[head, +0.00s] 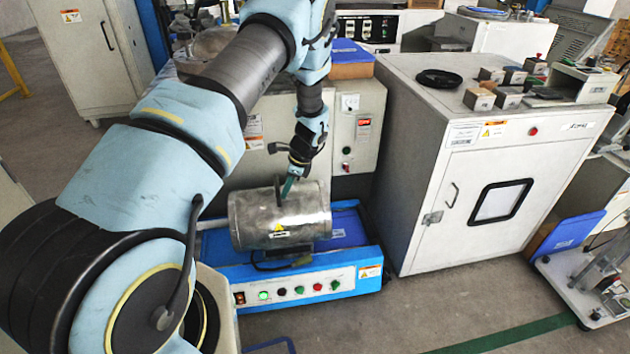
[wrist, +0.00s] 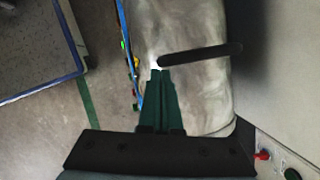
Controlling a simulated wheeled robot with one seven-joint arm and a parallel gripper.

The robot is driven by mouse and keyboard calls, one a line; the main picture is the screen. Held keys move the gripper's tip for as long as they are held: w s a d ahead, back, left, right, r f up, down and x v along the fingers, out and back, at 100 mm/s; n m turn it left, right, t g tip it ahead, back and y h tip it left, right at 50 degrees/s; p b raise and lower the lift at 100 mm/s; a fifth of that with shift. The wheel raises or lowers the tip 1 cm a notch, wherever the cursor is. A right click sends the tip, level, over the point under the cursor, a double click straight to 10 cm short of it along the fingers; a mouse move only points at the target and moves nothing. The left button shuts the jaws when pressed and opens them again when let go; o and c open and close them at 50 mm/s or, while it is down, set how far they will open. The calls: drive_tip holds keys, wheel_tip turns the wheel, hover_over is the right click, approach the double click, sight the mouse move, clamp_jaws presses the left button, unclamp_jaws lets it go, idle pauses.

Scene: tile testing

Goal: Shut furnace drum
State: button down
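The furnace drum (head: 262,222) is a silver metal cylinder lying on its side on a blue base (head: 330,275). A dark handle (head: 279,194) stands up from its top. In the wrist view the drum (wrist: 200,95) fills the middle, with the black handle (wrist: 203,53) crossing it as a bar. My gripper (head: 289,188) is just above the drum beside the handle. In the wrist view the green fingers of my gripper (wrist: 160,72) are together with nothing seen between them. Their tips are close to the handle's left end; contact cannot be told. The drum's seam is not clear.
A control panel with buttons (head: 297,290) runs along the base's front. A white cabinet (head: 425,190) stands close on the right, and a grey cabinet (head: 362,105) with switches stands behind. Open floor (head: 400,325) lies in front.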

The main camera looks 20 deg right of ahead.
drive_tip(key=a, duration=0.3)
drive_tip(key=w+a+p, duration=0.1)
drive_tip(key=a, duration=0.6)
drive_tip(key=shift+w+a, duration=0.1)
drive_tip(key=shift+w, duration=0.05)
drive_tip(key=shift+a, duration=0.1)
drive_tip(key=d, duration=0.1)
drive_tip(key=s+d, duration=0.1)
drive_tip(key=d, duration=0.1)
drive_tip(key=d+r, duration=0.1)
drive_tip(key=shift+s+d+r+p, duration=0.1)
drive_tip(key=shift+s+d+p, duration=0.2)
drive_tip(key=shift+d+p, duration=0.1)
drive_tip(key=v, duration=0.9)
drive_tip(key=s+a+r+n+h, duration=0.4)
drive_tip(key=s+a+r+n, duration=1.3)
drive_tip(key=s+r+n, duration=0.3)
wheel_tip(320, 180, up, 13)
drive_tip(key=w+n+p, duration=0.1)
drive_tip(key=p, duration=1.1)
